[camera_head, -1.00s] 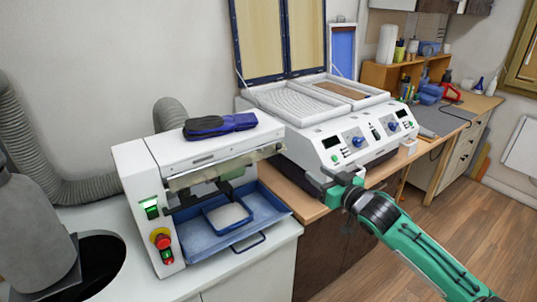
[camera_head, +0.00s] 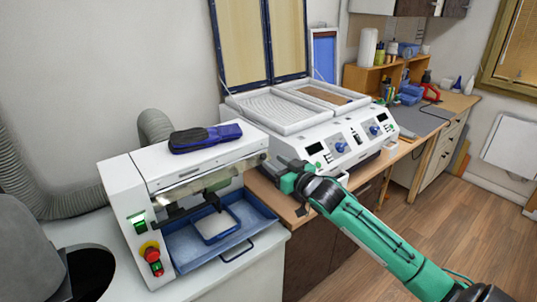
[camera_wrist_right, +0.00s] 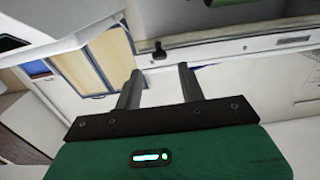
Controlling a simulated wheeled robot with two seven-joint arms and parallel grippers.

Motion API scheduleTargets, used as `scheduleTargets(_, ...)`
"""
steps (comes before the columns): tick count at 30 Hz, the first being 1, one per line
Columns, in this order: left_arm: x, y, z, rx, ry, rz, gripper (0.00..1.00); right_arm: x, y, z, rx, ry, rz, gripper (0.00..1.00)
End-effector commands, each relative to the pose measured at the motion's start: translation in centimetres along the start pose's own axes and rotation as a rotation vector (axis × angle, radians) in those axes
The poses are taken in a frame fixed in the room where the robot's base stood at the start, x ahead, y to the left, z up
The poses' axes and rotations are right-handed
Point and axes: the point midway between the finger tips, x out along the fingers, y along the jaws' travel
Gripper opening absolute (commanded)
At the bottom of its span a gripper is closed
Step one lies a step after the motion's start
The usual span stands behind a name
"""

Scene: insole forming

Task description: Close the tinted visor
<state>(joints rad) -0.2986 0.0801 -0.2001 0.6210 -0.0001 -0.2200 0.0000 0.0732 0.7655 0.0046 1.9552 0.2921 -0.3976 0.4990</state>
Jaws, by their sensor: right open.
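The tinted visor (camera_head: 205,180) is a see-through grey-brown panel along the front of the white machine (camera_head: 121,204) at the left. It stands raised, and the blue tray and dark bar under it show. My right gripper (camera_head: 284,165) is just right of the visor's right end, apart from it as far as I can tell. In the right wrist view the two fingers of my right gripper (camera_wrist_right: 159,82) are spread with nothing between them. A pale edge with a small black clip (camera_wrist_right: 160,51) lies beyond them. My left gripper is not in view.
A blue tray (camera_head: 184,257) with a framed white pad sits in the machine's opening. A purple-blue pouch (camera_head: 205,137) lies on its top. The white press (camera_head: 335,150) with raised lids stands close behind my right gripper. The floor at right is clear.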

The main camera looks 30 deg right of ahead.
Motion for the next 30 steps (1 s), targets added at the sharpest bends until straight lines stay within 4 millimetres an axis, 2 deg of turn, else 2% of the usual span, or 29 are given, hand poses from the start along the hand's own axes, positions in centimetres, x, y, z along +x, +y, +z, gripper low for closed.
scheduleTargets(3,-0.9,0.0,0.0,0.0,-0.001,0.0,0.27,1.7,0.0,-0.4,-0.001,0.0,0.001,0.4)
scheduleTargets(9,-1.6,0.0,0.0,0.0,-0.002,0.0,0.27,3.5,0.0,-0.2,0.0,0.001,0.0,0.4)
scheduleTargets(21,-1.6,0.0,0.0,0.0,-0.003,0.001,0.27,4.1,0.0,0.0,-0.001,-0.001,0.0,0.4)
scheduleTargets(23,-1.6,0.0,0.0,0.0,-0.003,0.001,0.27,4.1,0.0,0.0,-0.001,-0.001,0.0,0.3)
scheduleTargets(27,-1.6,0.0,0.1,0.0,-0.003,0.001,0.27,4.0,0.0,0.0,-0.001,-0.001,0.0,0.03)
scheduleTargets(30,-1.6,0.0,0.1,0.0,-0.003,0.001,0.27,4.0,0.0,0.0,-0.001,0.0,0.0,0.0)
